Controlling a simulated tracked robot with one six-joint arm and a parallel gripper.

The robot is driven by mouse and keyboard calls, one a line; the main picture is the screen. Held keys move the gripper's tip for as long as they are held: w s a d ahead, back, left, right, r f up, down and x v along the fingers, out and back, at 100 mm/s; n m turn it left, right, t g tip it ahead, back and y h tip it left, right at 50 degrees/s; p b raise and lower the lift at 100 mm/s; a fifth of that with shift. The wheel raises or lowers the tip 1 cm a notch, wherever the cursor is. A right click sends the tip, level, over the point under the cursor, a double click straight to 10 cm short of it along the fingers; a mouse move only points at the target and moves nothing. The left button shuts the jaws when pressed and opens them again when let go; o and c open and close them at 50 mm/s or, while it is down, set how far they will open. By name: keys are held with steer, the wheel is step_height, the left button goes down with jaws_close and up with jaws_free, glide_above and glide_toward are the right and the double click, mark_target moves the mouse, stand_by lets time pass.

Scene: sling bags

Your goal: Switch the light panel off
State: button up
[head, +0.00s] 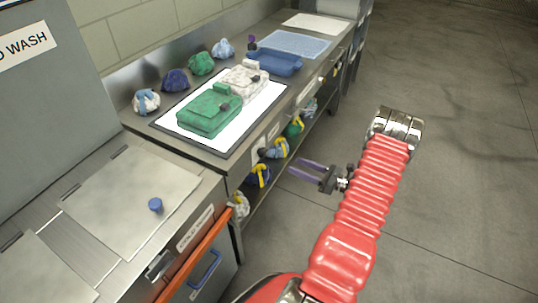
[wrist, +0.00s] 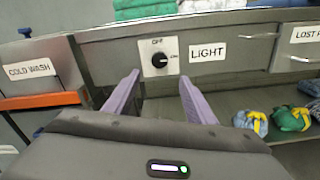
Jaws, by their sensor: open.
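The light panel (head: 262,113) is a bright white, lit surface in a dark frame on the counter; a green bag (head: 208,113) and a pale patterned bag (head: 243,80) lie on it. Its dark round knob (wrist: 159,60) sits on a white plate on the counter front, beside a LIGHT label (wrist: 207,53). OFF is marked above the knob and ON at its right; its pointer appears turned toward ON. My gripper (head: 302,169) is open and empty in front of the counter. In the wrist view its purple fingers (wrist: 159,77) are spread either side below the knob, apparently not touching it.
Rolled bags (head: 175,80) line the back of the counter, with a blue tray (head: 275,62) farther along. Bags with yellow straps (wrist: 290,118) sit on the shelf below. A COLD WASH unit with an orange bar (wrist: 40,100) stands at left. Open floor lies right.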

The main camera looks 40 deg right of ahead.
mark_target(266, 153)
steer(key=x, duration=1.3)
steer(key=shift+w, duration=0.35)
steer(key=shift+c, duration=0.3)
steer(key=c, duration=0.9)
steer(key=shift+d, duration=0.1)
steer(key=shift+c, duration=0.4)
